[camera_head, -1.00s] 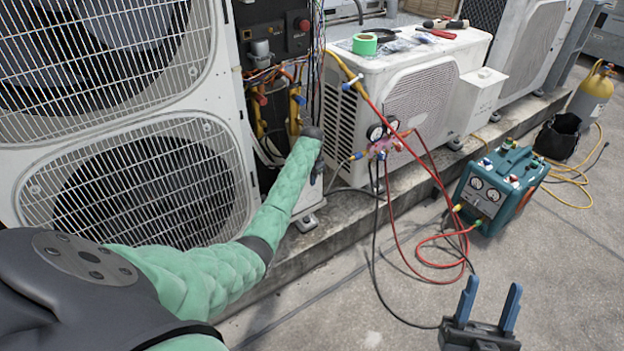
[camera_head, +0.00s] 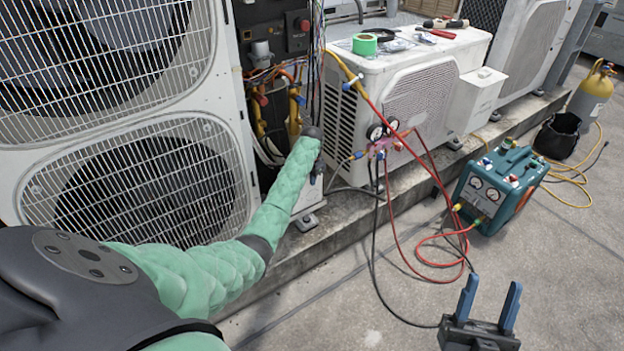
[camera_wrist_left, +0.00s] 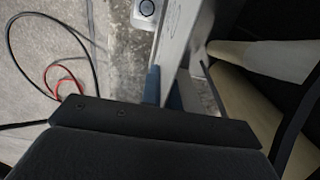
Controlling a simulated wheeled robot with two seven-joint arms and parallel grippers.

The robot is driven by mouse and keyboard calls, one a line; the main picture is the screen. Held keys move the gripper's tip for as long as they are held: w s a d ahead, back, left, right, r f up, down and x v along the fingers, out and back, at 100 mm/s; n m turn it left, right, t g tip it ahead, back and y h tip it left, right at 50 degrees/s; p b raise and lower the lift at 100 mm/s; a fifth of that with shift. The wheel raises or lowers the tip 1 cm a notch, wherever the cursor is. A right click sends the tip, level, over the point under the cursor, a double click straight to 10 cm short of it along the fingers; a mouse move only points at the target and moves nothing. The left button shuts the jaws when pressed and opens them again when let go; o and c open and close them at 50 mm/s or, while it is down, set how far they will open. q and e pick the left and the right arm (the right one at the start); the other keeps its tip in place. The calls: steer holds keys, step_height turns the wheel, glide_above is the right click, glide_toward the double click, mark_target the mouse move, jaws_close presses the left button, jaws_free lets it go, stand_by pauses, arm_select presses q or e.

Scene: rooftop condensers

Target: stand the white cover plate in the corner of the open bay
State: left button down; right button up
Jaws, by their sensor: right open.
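My left arm reaches from the left to the open bay (camera_head: 272,125) of the large condenser. My left gripper (camera_head: 317,168) is at the bay's right side, mostly hidden behind my wrist. In the left wrist view its blue fingers (camera_wrist_left: 167,88) stand on either side of a pale, thin plate seen nearly edge-on, taken as the white cover plate (camera_wrist_left: 180,36). The plate's far end is near a bolted foot. In the head view a pale panel shows below my wrist; I cannot tell if it is the plate. My right gripper (camera_head: 487,308) is open and empty above the ground at lower right.
Wires and copper pipes fill the bay. A smaller white condenser (camera_head: 425,85) with tape and tools on top stands to the right. Gauges (camera_head: 383,130) with red and black hoses hang before it, leading to a teal recovery machine (camera_head: 500,188). The concrete in front is partly clear.

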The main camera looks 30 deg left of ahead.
arm_select(q)
steer(key=c, duration=1.6)
jaws_free()
steer(key=shift+r+p, duration=4.6)
steer(key=shift+p, duration=1)
steer(key=shift+s+d+p, duration=0.8)
steer(key=shift+d+p, duration=0.95)
steer(key=shift+d, duration=0.1)
steer(key=shift+s+d+p, duration=0.75)
steer(key=shift+d+p, duration=0.95)
steer(key=shift+d, duration=0.15)
steer(key=shift+s+d+p, duration=0.8)
steer(key=shift+d+p, duration=0.95)
steer(key=shift+d, duration=0.1)
